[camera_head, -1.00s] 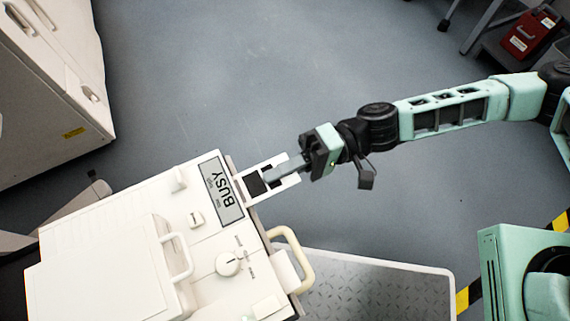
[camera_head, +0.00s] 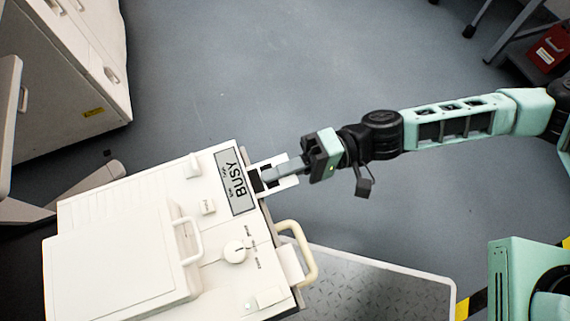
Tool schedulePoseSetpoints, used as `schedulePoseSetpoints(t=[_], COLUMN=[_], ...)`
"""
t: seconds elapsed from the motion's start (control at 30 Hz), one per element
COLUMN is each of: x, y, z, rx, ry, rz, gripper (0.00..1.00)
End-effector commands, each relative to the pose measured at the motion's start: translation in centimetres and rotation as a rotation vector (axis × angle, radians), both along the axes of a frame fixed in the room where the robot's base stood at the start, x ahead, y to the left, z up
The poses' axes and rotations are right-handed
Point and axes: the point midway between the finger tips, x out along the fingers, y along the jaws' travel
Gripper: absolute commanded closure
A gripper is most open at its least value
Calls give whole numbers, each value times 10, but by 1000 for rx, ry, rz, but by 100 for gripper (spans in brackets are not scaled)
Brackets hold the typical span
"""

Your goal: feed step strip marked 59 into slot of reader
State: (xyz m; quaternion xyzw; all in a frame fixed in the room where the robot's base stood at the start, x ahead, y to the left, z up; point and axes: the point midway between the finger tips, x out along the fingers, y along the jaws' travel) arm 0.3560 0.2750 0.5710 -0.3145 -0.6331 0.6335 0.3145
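The reader (camera_head: 120,245) is a cream-white box at the lower left, with a display (camera_head: 236,181) that reads BUSY. The strip (camera_head: 289,182) is white with dark patches and sticks out flat from the reader's right edge beside the display. Its left end meets that edge; the slot itself is hidden from this view. No number is readable on the strip. My gripper (camera_head: 272,175) is at the strip with its grey fingers over the dark patches and appears shut on it. The fingertips are close to the reader's edge.
A beige handle (camera_head: 304,250) and a round knob (camera_head: 235,251) are on the reader, below the strip. A metal tread plate (camera_head: 385,285) lies at the bottom. A white cabinet (camera_head: 70,75) stands upper left. The grey floor (camera_head: 270,70) beyond is clear.

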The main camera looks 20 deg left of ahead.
Motion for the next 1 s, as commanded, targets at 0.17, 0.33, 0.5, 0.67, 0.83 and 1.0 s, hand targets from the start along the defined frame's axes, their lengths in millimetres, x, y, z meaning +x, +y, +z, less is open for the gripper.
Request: schedulePoseSetpoints(t=[0.17, 0.33, 0.5, 0.67, 0.83, 1.0], x=[-4, -5, -5, -5, -5, -5], y=[6, 7, 7, 6, 6, 6], z=[0, 0, 0, -2, -3, -4], rx=[1, 0, 0, -3, -5, -7], ry=[1, 0, 0, -1, -2, -3], rz=[0, -1, -1, -1, -2, -3], gripper=[100, 100, 81, 73, 73, 73])
